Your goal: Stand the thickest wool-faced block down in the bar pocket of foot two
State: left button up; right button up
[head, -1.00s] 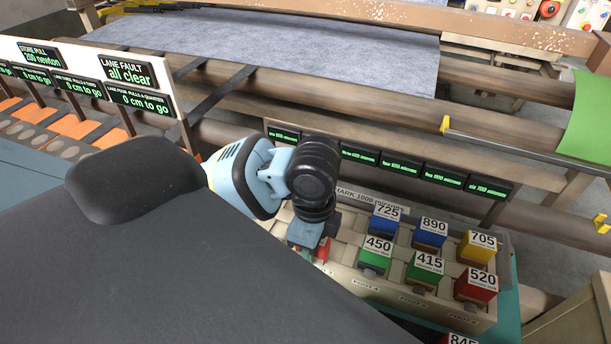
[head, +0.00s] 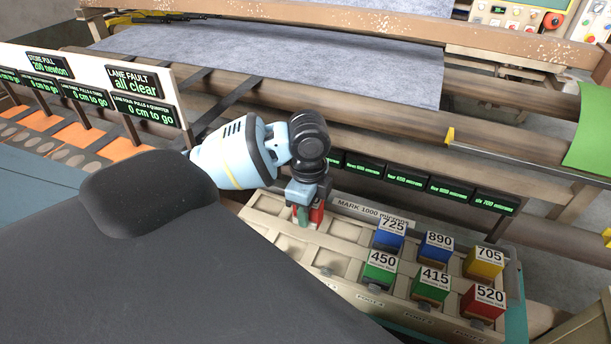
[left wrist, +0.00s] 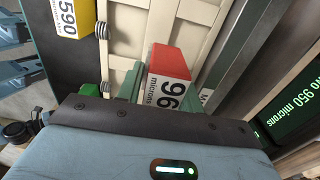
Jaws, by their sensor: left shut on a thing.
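The block in my left gripper (head: 309,212) is red, with a white label reading "96" and "microns", the rest cut off. It shows best in the left wrist view (left wrist: 170,62); in the head view only red slivers show beside the fingers. My left gripper is shut on it, over the back left part of the beige pocket rack (head: 345,287). Empty pockets lie around it. The block's lower end is hidden, so I cannot tell whether it is inside a pocket or above it. My right gripper is not in view.
Blocks 725 (head: 390,235), 890 (head: 435,247), 705 (head: 484,263), 450 (head: 380,268), 415 (head: 431,285) and 520 (head: 483,303) stand in the rack's right part. Green-lettered displays (head: 407,177) line its back. A yellow 590 block (left wrist: 72,17) shows in the left wrist view.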

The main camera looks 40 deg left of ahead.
pick_arm(q)
jog(key=shift+w+a+f, duration=0.15)
jog(key=shift+w+a, duration=1.1)
jog(key=shift+a, duration=0.15)
jog(key=shift+w+a+f, duration=0.1)
jog(key=shift+a+f, duration=0.1)
jog(key=shift+f, duration=1.6)
jog(key=shift+f, duration=0.1)
jog(key=o, duration=0.8)
jog(key=shift+f, duration=0.1)
notch_tip(320, 180, up, 12)
jog(key=shift+r, duration=0.2)
